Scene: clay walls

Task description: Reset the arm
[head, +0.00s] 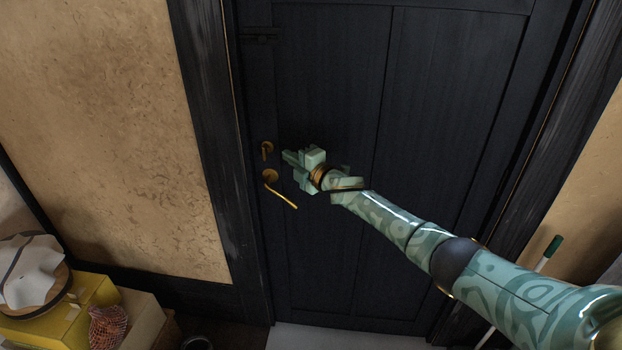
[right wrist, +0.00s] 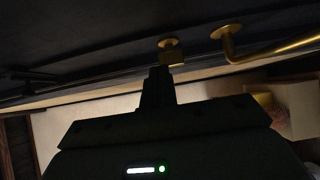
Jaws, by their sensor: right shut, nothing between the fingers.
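My right arm reaches in from the lower right of the head view. My right gripper (head: 291,157) is shut and empty in front of a dark door (head: 430,120). Its tips are just right of a small brass lock knob (head: 267,148), which sits above a brass lever handle (head: 283,192). The lever slants down to the right. In the right wrist view, the shut fingers (right wrist: 157,80) point at the brass knob (right wrist: 171,52) and appear close to it; I cannot tell whether they touch. The lever handle (right wrist: 270,50) is to their right there. My left gripper is not in view.
The door looks closed in its dark frame (head: 215,140). Clay walls (head: 100,120) stand on both sides. At the lower left are a yellow box (head: 75,312), a white cloth (head: 30,270) and a reddish net-like item (head: 108,327). A green-tipped pole (head: 549,252) leans at the right.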

